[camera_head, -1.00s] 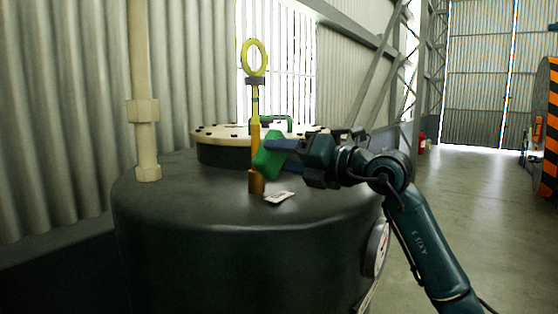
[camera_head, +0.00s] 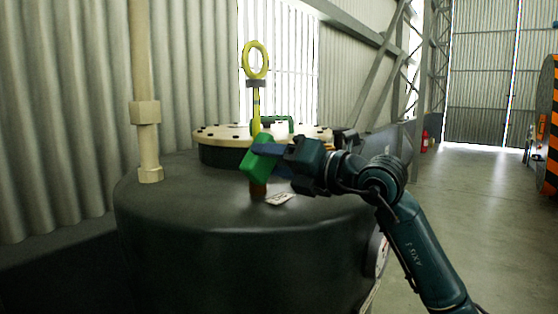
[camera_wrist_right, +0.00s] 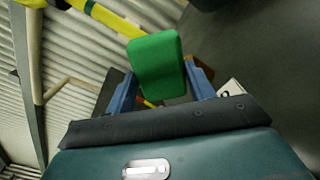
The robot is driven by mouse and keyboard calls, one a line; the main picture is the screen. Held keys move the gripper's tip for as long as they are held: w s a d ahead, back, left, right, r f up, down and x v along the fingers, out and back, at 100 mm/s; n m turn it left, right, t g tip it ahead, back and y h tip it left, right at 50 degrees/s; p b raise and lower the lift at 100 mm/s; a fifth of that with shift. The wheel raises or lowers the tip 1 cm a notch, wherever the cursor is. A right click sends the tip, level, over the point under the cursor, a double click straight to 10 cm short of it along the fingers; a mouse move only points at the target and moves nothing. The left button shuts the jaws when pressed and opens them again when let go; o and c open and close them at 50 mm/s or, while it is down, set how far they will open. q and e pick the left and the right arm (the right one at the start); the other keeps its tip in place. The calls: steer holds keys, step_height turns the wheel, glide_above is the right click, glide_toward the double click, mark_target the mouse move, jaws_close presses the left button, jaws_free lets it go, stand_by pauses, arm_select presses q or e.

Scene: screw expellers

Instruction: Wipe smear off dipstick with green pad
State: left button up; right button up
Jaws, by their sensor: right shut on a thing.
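The dipstick (camera_head: 256,103) stands upright on top of the dark tank, with a yellow ring handle and a dark collar below it. Its lower end meets a brown fitting (camera_head: 258,188). My right gripper (camera_head: 268,158) is shut on the green pad (camera_head: 257,160), which is in front of the lower part of the dipstick and hides it. In the right wrist view the green pad (camera_wrist_right: 157,66) sits between the blue fingers, and the yellow dipstick (camera_wrist_right: 112,18) passes behind its upper left. I cannot tell whether pad and dipstick touch. No smear can be made out. My left gripper is not in view.
The dark tank (camera_head: 215,215) has a pale bolted lid (camera_head: 215,136) behind the dipstick. A white tag (camera_head: 280,199) lies by the fitting. A cream pipe (camera_head: 146,112) rises at the left. Open floor lies to the right.

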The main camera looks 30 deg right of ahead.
steer(key=shift+a+f, duration=0.15)
steer(key=shift+a, duration=0.1)
steer(key=shift+s+f+b, duration=0.1)
steer(key=shift+s+b, duration=0.35)
steer(key=shift+b, duration=0.1)
steer(key=b+v, duration=0.2)
steer(key=v, duration=0.2)
steer(key=shift+d, duration=0.25)
steer(key=shift+s+d, duration=0.15)
steer(key=shift+s, duration=0.25)
steer(key=shift+b, duration=0.3)
steer(key=b+v, duration=0.2)
steer(key=v, duration=0.1)
steer(key=shift+r, duration=0.25)
